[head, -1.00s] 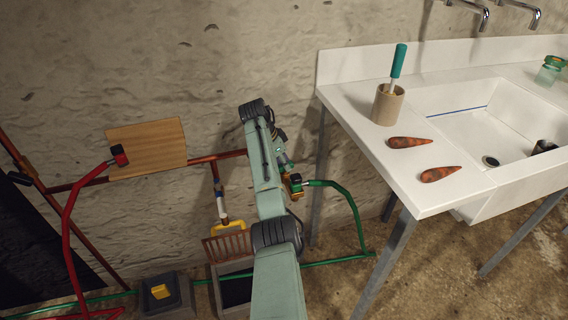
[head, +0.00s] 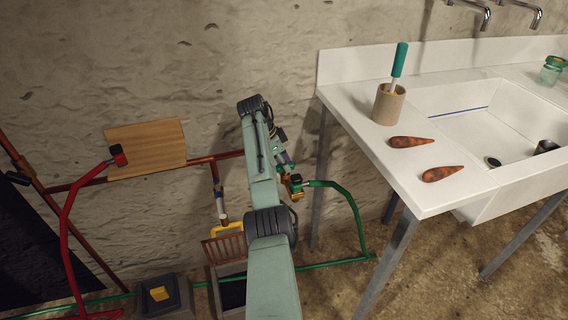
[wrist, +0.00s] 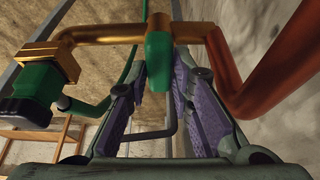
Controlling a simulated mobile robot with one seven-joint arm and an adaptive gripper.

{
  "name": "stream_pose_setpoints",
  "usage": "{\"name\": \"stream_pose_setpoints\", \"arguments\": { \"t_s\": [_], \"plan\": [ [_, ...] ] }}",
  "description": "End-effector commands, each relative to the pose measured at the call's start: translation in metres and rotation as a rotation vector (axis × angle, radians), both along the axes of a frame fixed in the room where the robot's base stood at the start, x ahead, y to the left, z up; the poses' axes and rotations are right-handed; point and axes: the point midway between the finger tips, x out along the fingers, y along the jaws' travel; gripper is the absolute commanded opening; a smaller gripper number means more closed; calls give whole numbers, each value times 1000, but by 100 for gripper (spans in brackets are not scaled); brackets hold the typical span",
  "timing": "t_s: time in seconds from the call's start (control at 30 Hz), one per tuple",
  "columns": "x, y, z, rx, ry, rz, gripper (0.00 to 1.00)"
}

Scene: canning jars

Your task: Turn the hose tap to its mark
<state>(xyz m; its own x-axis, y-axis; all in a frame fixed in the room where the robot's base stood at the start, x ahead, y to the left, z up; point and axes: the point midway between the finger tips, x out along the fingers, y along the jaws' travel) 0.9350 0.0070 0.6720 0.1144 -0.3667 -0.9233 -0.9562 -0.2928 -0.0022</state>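The hose tap (head: 295,195) is brass and stands low by the wall, left of the sink, partly hidden behind my arm in the head view. In the wrist view its brass pipe (wrist: 110,34) crosses the top, with a green lever handle (wrist: 159,50) hanging from it. My gripper (wrist: 161,72) has purple-padded fingers. It is open, with one finger on each side of the handle's lower end. A small gap seems to remain, though contact at the tips is hard to judge. I cannot make out the mark.
A green hose pipe (head: 352,205) bends down from the tap to the floor. A copper pipe (wrist: 265,75) runs close on the right in the wrist view. The white sink counter (head: 440,196) stands right of my arm. A wooden board (head: 150,150) and red pipe (head: 66,225) are left.

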Motion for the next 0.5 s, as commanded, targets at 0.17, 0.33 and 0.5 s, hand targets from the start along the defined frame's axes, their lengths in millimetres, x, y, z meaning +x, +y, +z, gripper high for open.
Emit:
{"name": "stream_pose_setpoints", "arguments": {
  "t_s": [0.17, 0.33, 0.5],
  "plan": [
    [0, 0, 0, 1, 1, 1, 35],
    [0, 0, -1, 0, 2, 1, 40],
    [0, 1, 0, 0, 2, 2, 40]
  ]
}}
